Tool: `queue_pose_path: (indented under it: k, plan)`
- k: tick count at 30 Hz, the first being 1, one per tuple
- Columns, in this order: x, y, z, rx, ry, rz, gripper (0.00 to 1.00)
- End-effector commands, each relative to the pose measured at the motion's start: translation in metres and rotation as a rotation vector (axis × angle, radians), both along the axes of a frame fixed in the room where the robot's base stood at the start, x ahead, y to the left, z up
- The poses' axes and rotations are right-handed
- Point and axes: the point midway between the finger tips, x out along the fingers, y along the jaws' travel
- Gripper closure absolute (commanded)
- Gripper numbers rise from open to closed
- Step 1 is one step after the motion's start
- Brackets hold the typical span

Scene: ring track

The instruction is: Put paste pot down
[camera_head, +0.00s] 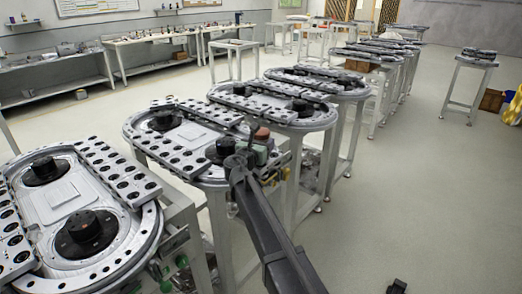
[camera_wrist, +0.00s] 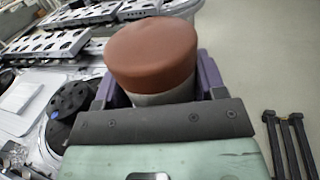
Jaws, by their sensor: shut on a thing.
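The paste pot (camera_wrist: 150,55) has a reddish-brown lid and a pale grey body. It fills the upper middle of the wrist view, between the purple fingers of my gripper (camera_wrist: 160,88). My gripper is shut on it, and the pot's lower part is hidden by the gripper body. In the head view the pot's brown lid (camera_head: 262,133) shows small at the end of my arm, with my gripper (camera_head: 258,150) around it. It is at the right end of the second ring track (camera_head: 160,150). I cannot tell the gap beneath the pot.
A ring track with black round hubs (camera_head: 83,233) stands at the near left. More ring tracks (camera_head: 270,100) run in a row behind. Benches with small items (camera_head: 150,38) line the back wall. The floor at right (camera_head: 430,180) is mostly clear.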

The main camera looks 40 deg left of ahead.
Motion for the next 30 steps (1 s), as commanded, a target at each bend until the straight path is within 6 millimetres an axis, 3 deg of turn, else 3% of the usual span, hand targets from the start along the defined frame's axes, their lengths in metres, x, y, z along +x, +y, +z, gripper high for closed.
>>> queue_pose_path:
  k: [7,8,12,22,26,30]
  plan:
    - [0.000,0.000,-0.003,0.000,0.000,0.000,0.69]
    - [0.000,0.000,-0.002,0.000,0.000,0.000,0.31]
    - [0.000,0.000,-0.001,0.000,0.000,0.000,0.10]
    - [-0.001,0.000,0.005,0.000,0.000,0.000,0.10]
    - [-0.026,-0.007,0.002,0.000,0.000,0.003,0.10]
    - [-0.064,-0.017,0.002,0.000,0.000,0.004,0.10]
